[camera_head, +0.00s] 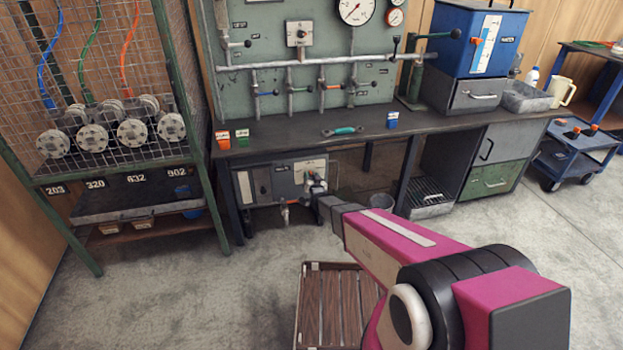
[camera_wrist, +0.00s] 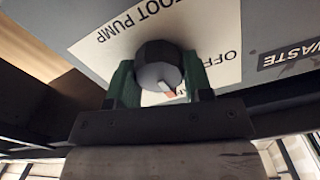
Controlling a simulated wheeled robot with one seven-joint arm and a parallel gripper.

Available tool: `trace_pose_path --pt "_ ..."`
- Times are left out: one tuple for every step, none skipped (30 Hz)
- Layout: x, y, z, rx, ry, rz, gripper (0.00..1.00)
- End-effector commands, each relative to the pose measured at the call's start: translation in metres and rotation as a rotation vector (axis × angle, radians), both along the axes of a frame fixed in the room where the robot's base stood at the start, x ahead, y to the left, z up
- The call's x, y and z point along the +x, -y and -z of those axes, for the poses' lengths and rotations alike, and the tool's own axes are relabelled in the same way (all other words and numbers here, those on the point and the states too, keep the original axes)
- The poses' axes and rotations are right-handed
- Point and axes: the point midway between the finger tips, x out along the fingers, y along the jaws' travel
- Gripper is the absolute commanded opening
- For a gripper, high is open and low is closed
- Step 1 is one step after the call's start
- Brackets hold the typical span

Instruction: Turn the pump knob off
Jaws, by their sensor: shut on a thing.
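The pump knob (camera_wrist: 158,68) is a round dark grey knob with a lighter face, set on a cream label plate (camera_wrist: 110,38) reading "FOOT PUMP", with "OFF" partly visible to its right. My gripper (camera_wrist: 160,85) is shut on the knob, one green finger on each side of it. A small red mark shows beside the knob's lower right; its exact setting cannot be told. In the head view my gripper (camera_head: 322,198) reaches the grey pump box (camera_head: 275,182) under the bench, and my arm's end covers part of it.
The bench top (camera_head: 290,136) overhangs the pump box. A wooden slatted platform (camera_head: 335,300) lies on the floor below my arm.

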Motion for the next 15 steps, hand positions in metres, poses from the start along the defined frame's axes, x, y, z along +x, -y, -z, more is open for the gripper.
trace_pose_path --pt "-0.0002 0.0000 0.0000 -0.017 0.005 0.000 0.23" --pt "-0.0002 -0.0001 -0.0001 -0.029 0.008 0.000 0.23" --pt "-0.0003 -0.0002 -0.0001 -0.049 0.014 0.000 0.23" --pt "-0.0003 -0.0003 0.0000 -0.064 0.019 0.000 0.23" --pt "-0.0004 -0.0004 -0.0001 -0.083 0.024 0.000 0.23" --pt "-0.0005 -0.0005 -0.0001 -0.110 0.032 0.000 0.23" --pt "-0.0005 -0.0006 -0.0001 -0.130 0.037 0.000 0.23" --pt "-0.0005 -0.0007 -0.0001 -0.153 0.044 0.000 0.23" --pt "-0.0006 -0.0009 -0.0001 -0.185 0.053 0.000 0.23" --pt "-0.0006 -0.0010 -0.0001 -0.210 0.061 0.000 0.23" --pt "-0.0006 -0.0012 -0.0002 -0.237 0.068 0.000 0.23" --pt "-0.0007 -0.0014 -0.0001 -0.273 0.079 0.000 0.23" --pt "-0.0007 -0.0015 -0.0002 -0.301 0.087 0.000 0.23" --pt "-0.0008 -0.0017 -0.0001 -0.329 0.095 0.000 0.23" --pt "-0.0008 -0.0018 0.0000 -0.364 0.105 0.000 0.23"
